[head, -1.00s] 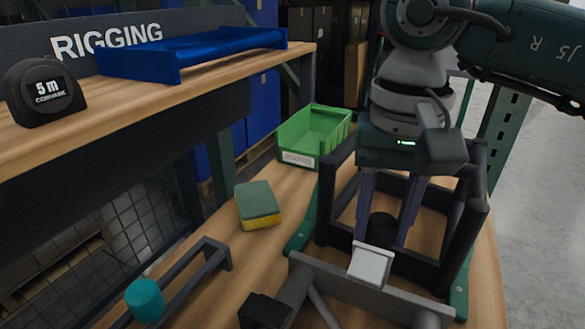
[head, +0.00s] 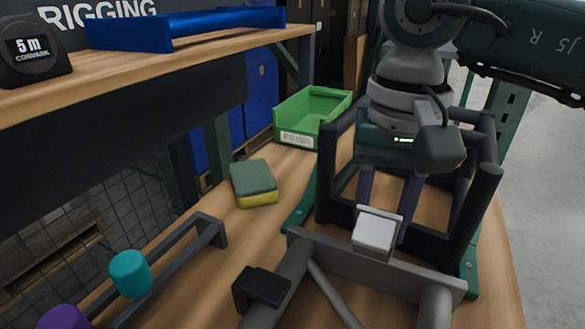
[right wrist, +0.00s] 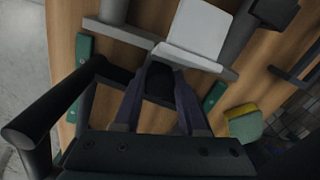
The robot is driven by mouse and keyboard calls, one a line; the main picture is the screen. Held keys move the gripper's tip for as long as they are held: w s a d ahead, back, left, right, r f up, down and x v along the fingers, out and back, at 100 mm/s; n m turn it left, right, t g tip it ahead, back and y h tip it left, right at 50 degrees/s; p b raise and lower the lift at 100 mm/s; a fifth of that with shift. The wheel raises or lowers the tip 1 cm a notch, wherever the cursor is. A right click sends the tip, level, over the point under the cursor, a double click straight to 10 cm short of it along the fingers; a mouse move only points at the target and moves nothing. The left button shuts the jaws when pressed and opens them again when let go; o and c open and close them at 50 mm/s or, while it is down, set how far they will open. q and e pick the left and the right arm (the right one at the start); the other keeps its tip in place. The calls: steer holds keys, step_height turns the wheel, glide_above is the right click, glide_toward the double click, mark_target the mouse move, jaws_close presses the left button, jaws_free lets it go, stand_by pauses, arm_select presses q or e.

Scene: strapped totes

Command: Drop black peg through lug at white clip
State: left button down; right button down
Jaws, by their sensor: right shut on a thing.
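My right gripper (head: 386,208) points down inside a dark post frame, just behind the white clip (head: 375,231) on a grey bar. In the right wrist view its two purple-grey fingers stand around the black peg (right wrist: 160,84), whose dark end shows between them, close beside the white clip (right wrist: 200,30). In the head view the clip hides the fingertips' lower part and the peg. The lug cannot be made out, so I cannot tell whether the peg is in it. My left gripper is not in view.
A black block (head: 262,287) sits on the grey frame (head: 340,254). A teal cylinder (head: 130,273) and a purple one (head: 65,317) are by a low rack at left. A sponge (head: 254,184) and green bin (head: 309,116) stand behind. Dark posts (head: 478,210) flank the gripper.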

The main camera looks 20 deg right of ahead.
steer(key=shift+c, duration=1.9)
jaws_free()
